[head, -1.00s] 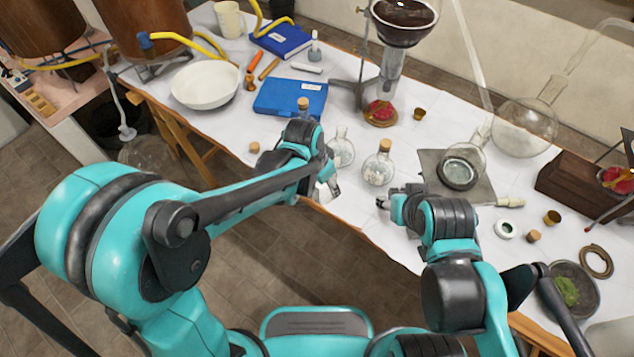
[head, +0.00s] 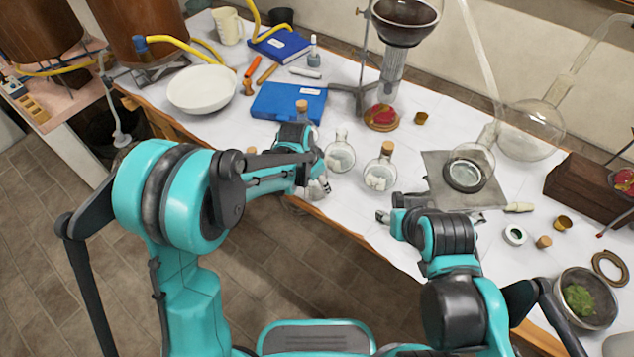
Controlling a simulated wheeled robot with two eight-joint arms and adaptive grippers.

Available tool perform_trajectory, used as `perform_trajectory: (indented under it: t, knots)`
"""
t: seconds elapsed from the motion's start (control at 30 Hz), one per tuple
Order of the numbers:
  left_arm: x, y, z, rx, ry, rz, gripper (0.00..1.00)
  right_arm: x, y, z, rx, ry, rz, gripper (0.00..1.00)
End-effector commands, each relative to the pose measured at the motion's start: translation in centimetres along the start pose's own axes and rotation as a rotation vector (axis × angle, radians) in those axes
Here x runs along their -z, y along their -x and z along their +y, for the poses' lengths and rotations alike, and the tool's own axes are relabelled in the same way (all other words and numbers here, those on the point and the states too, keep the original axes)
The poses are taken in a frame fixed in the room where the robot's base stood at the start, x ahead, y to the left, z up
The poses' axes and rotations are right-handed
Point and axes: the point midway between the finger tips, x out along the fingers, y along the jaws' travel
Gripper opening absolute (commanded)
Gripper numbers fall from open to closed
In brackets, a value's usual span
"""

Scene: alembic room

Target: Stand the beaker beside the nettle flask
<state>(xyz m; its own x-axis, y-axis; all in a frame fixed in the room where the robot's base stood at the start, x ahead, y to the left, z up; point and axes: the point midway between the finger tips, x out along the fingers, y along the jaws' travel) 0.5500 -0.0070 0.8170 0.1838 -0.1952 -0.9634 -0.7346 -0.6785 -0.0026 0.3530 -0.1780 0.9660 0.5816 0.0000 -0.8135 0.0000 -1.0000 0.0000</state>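My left gripper (head: 317,188) is at the table's front edge, left of the small round flasks. A pale, glassy shape shows at its fingers, but I cannot tell whether it is a held beaker. An open round flask (head: 340,158) with pale contents stands just right of this gripper. A corked round flask (head: 380,174) with white contents stands further right. Another corked vessel (head: 302,108) is mostly hidden behind my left wrist. I cannot tell which is the nettle flask. My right gripper (head: 385,216) is low at the front edge, its finger opening unclear.
A grey mat (head: 437,177) carries a large glass vessel right of the flasks. A blue case (head: 275,98) and a white bowl (head: 202,86) lie behind left. A dish (head: 598,312) with green matter is at the far right. White tabletop is clear behind the corked flask.

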Motion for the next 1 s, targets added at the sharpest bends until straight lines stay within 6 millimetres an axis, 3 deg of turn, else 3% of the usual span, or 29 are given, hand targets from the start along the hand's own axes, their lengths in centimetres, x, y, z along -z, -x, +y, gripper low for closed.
perform_trajectory:
  t: [0.17,0.2,0.27,0.67,1.0]
  knots:
    - [-0.1,-0.4,0.0,0.0,0.0,0.0,0.27,-0.2,-0.3,0.0,0.0,0.0,0.0,0.46]
    - [-0.1,-0.3,0.0,0.0,0.0,0.0,0.65,-0.2,-0.2,0.0,0.0,0.0,0.0,0.46]
    - [-0.1,-0.3,0.0,0.0,0.0,0.0,0.77,-0.1,-0.2,0.0,0.0,0.0,0.0,0.46]
    - [0.1,0.4,0.0,0.0,0.0,0.0,0.77,0.2,0.2,0.0,0.0,0.0,0.0,0.46]
    - [0.1,7.5,0.0,0.0,0.001,0.0,0.77,1.8,2.5,0.0,0.0,0.0,0.0,0.46]
